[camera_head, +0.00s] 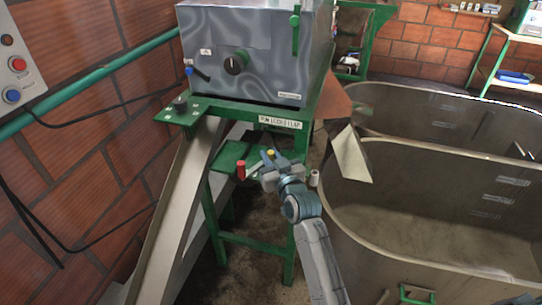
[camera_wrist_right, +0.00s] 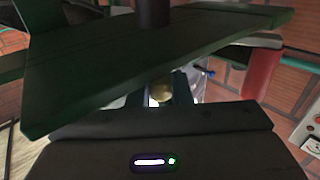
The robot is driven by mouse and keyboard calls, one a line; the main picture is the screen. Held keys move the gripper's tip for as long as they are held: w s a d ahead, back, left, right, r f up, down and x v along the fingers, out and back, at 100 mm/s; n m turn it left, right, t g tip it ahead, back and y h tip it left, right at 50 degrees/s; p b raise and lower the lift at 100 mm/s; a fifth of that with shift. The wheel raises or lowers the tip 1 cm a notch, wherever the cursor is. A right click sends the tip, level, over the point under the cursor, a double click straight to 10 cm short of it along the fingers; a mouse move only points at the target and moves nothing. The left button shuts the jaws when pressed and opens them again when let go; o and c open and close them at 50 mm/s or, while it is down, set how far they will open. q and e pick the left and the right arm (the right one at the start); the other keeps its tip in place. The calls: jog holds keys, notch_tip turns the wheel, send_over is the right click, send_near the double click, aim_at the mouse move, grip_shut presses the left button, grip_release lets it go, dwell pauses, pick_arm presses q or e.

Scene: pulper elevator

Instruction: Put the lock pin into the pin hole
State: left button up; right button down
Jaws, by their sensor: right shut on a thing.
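My right gripper (camera_head: 266,169) is beside the small green shelf (camera_head: 229,153) under the machine. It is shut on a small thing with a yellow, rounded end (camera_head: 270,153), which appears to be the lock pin. In the right wrist view the brass-coloured end (camera_wrist_right: 163,92) shows between the two dark fingers; the rest of it is hidden. A red upright cylinder (camera_head: 241,170) stands just left of the gripper, and it also shows in the right wrist view (camera_wrist_right: 262,68). I cannot make out the pin hole. My left gripper is not in view.
A green plate (camera_wrist_right: 160,52) lies close across the right wrist view. The grey machine (camera_head: 255,60) sits above on a green frame (camera_head: 243,112). A sloping chute (camera_head: 180,200) stands left; large metal tanks (camera_head: 430,190) fill the right.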

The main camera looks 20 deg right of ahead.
jog(key=shift+f, duration=0.4)
jog(key=c, duration=1.2)
grip_release()
jog(key=shift+c, duration=0.2)
jog(key=shift+s+f+b, duration=0.1)
jog(key=shift+s+b, duration=0.3)
jog(key=shift+s, duration=0.15)
jog(key=s+d+b, duration=0.1)
jog(key=s+b, duration=0.1)
jog(key=s, duration=0.7)
jog(key=shift+s+b, duration=0.3)
jog(key=shift+s, duration=0.1)
